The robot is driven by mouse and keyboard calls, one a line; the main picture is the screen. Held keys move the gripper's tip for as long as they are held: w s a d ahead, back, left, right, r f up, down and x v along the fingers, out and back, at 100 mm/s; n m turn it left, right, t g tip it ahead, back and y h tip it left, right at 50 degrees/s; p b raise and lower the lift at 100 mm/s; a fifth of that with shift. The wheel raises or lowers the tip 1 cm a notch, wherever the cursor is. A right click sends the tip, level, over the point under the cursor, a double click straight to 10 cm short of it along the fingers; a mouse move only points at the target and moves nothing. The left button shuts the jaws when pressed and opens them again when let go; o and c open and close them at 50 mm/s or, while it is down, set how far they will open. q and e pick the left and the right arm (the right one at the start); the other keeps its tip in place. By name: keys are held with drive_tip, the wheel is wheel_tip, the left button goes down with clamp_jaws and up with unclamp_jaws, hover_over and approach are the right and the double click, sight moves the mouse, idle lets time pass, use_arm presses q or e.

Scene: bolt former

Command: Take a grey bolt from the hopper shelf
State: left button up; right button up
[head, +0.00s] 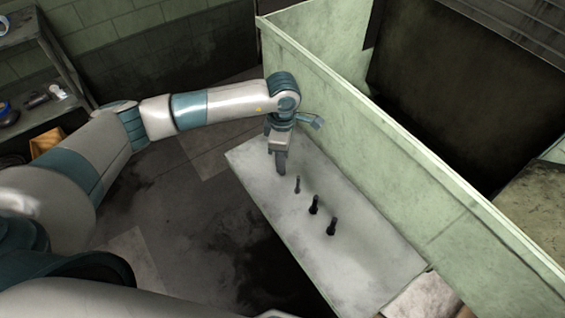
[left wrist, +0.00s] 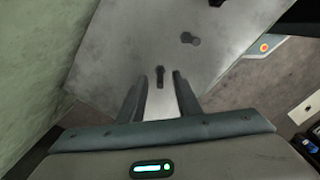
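The hopper shelf (head: 352,258) is a pale grey plate along the green wall. Three upright bolts stand on it in a row: a slim dark grey one (head: 297,185) nearest my gripper, a darker one (head: 314,205) in the middle and another dark one (head: 332,226) nearest me. My left gripper (head: 281,168) points down over the shelf's far part, just left of the slim bolt. In the left wrist view its fingers are apart, with a bolt (left wrist: 160,77) showing between the tips, not visibly gripped. A second bolt (left wrist: 190,39) shows beyond. My right gripper is out of view.
A green wall (head: 400,165) rises along the shelf's right side, close to my left wrist. A rack with small items (head: 40,100) stands at the far left. Open floor (head: 190,225) lies left of the shelf.

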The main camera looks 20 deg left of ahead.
use_arm(q)
drive_tip(key=shift+f, duration=0.6)
clamp_jaws()
drive_tip(key=shift+r, duration=0.15)
drive_tip(key=shift+r+b, duration=0.35)
drive_tip(key=shift+r, duration=0.25)
wheel_tip(320, 180, up, 9)
drive_tip(key=b, duration=0.3)
drive_tip(key=shift+f, duration=0.15)
